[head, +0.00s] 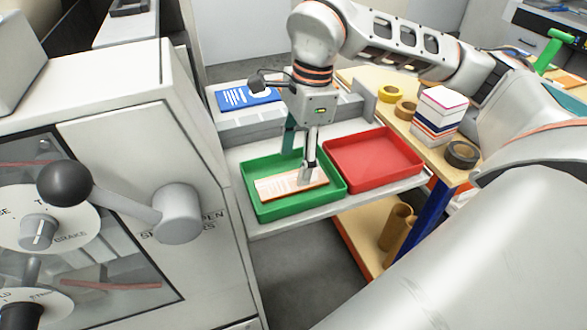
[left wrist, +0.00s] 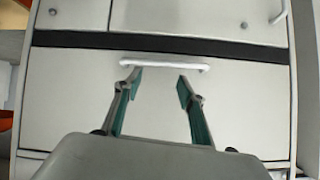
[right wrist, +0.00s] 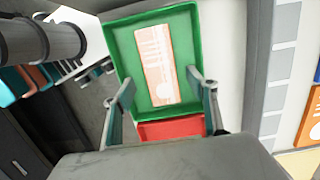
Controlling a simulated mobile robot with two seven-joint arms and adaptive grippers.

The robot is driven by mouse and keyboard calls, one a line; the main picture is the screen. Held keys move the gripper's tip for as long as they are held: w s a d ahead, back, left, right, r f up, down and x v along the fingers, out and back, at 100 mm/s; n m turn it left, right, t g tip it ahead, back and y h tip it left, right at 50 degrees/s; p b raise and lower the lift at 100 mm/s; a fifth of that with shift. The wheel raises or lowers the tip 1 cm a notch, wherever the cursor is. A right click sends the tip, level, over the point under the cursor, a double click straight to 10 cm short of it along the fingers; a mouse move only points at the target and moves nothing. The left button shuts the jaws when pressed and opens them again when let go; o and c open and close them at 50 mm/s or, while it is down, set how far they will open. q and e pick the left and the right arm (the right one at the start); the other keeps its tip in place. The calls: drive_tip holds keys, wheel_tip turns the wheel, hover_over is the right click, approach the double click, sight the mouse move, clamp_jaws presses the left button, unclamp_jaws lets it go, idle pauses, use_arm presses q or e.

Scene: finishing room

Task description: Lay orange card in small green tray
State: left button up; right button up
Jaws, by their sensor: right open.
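The orange card (head: 285,186) lies in the small green tray (head: 256,209), flat or nearly so, with printed white marks on its face. In the right wrist view the card (right wrist: 159,60) is inside the green tray (right wrist: 121,49), lengthwise along it. My right gripper (head: 305,177) is over the tray, pointing down, its fingers apart; whether a fingertip touches the card cannot be told. In the right wrist view the card lies beyond the open fingers (right wrist: 165,88). My left gripper (left wrist: 159,85) is open and empty, facing a pale cabinet front.
A red tray (head: 373,160) stands right of the green one on the same pale shelf. A blue card (head: 248,97) lies behind on a grey ledge. A wooden bench at right holds tape rolls (head: 462,154) and a stack of boxes (head: 438,112). A machine with a black-knobbed lever (head: 66,184) stands at left.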

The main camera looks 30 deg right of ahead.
wheel_tip(320, 180, up, 8)
drive_tip(key=d, duration=0.1)
drive_tip(key=shift+s, duration=0.15)
idle(0.5)
